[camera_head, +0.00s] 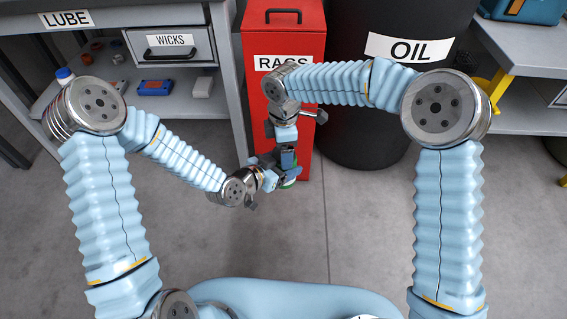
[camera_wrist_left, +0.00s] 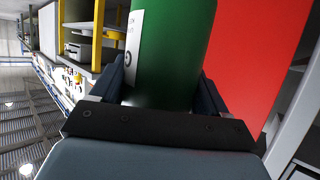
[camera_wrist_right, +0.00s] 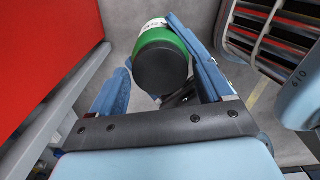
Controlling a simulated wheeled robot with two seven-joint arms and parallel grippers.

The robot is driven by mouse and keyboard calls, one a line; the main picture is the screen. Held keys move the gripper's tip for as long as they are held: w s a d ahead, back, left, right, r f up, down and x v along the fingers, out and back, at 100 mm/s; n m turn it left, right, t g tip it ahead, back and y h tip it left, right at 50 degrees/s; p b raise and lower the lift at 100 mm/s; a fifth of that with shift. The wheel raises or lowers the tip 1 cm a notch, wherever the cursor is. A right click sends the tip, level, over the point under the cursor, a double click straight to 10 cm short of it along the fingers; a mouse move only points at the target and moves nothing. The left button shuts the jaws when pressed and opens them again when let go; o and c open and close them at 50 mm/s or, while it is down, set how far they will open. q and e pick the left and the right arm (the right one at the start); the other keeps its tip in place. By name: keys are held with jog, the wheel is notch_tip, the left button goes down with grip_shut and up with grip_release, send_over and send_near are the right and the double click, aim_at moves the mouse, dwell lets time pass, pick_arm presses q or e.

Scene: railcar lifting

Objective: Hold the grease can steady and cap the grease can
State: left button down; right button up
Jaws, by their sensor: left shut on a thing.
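The green grease can (camera_head: 288,184) is mostly hidden by my grippers in the head view. In the left wrist view the green can (camera_wrist_left: 172,50), with a white label, fills the space between the fingers. My left gripper (camera_head: 272,172) is shut on it. My right gripper (camera_head: 287,150) is just above the can, pointing down. In the right wrist view the can (camera_wrist_right: 166,36) has a round black end (camera_wrist_right: 160,66) facing the camera; I cannot tell whether this is a cap or the can's own top. The right fingers stand wide apart around it, with floor visible between.
A red RAGS cabinet (camera_head: 283,30) stands close behind the grippers, with a black OIL drum (camera_head: 372,140) to its right. A grey LUBE bench (camera_head: 110,18) with a WICKS drawer (camera_head: 172,45) is at left. The floor (camera_head: 345,235) in front is clear.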

jog(key=shift+o, duration=0.4)
jog(key=shift+r, duration=2.25)
jog(key=shift+c, duration=0.2)
jog(key=shift+r+n, duration=0.35)
jog(key=shift+n, duration=0.45)
notch_tip(320, 180, up, 3)
jog(key=n, duration=0.5)
jog(key=shift+f, duration=0.1)
jog(key=shift+f, duration=0.1)
